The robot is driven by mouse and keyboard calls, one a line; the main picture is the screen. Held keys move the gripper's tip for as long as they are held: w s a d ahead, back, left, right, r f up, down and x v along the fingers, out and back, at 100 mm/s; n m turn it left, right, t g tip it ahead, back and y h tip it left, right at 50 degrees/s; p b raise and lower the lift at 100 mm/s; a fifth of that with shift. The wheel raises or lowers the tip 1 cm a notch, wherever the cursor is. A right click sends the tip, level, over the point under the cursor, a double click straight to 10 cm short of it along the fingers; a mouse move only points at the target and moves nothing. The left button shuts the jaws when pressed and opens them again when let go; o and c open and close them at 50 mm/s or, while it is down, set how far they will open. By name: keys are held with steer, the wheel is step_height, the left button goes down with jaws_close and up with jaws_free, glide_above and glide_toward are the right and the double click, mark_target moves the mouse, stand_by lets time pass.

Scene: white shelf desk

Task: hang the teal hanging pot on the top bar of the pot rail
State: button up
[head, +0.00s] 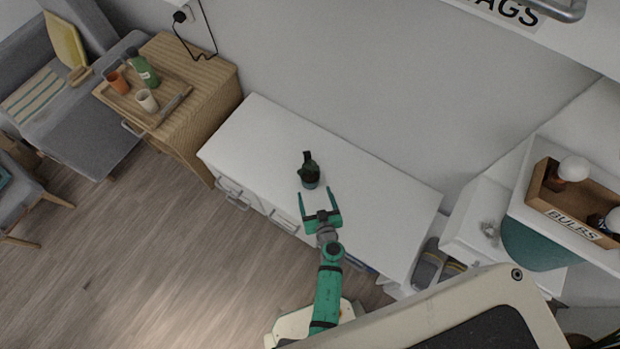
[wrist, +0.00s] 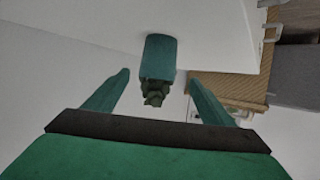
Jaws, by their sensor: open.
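The teal hanging pot (head: 311,184) stands on the white desk top near its front edge, with dark green growth and a dark upper part above its teal body. In the wrist view the teal pot (wrist: 159,56) lies ahead, between the lines of the two fingers. My gripper (head: 315,194) is open and empty, its fingertips pointing at the pot, close to it. In the wrist view my gripper (wrist: 158,78) has a finger on each side; I cannot tell if either touches the pot. I cannot make out the pot rail in either view.
The rest of the white desk top (head: 375,205) is clear. A wooden cabinet (head: 205,110) with a tray of cups and a green bottle stands left. A wooden bulbs box (head: 541,198) is at right. A metal bar (head: 570,11) shows at the top right edge.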

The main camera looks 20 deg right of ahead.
mark_target(311, 178)
steer(key=x, duration=0.5)
steer(key=shift+d, duration=0.15)
steer(key=shift+r+x, duration=0.2)
steer(key=shift+x, duration=2.65)
steer(key=c, duration=1.4)
steer(key=shift+w, duration=0.1)
steer(key=shift+c, duration=0.6)
steer(key=shift+r, duration=0.15)
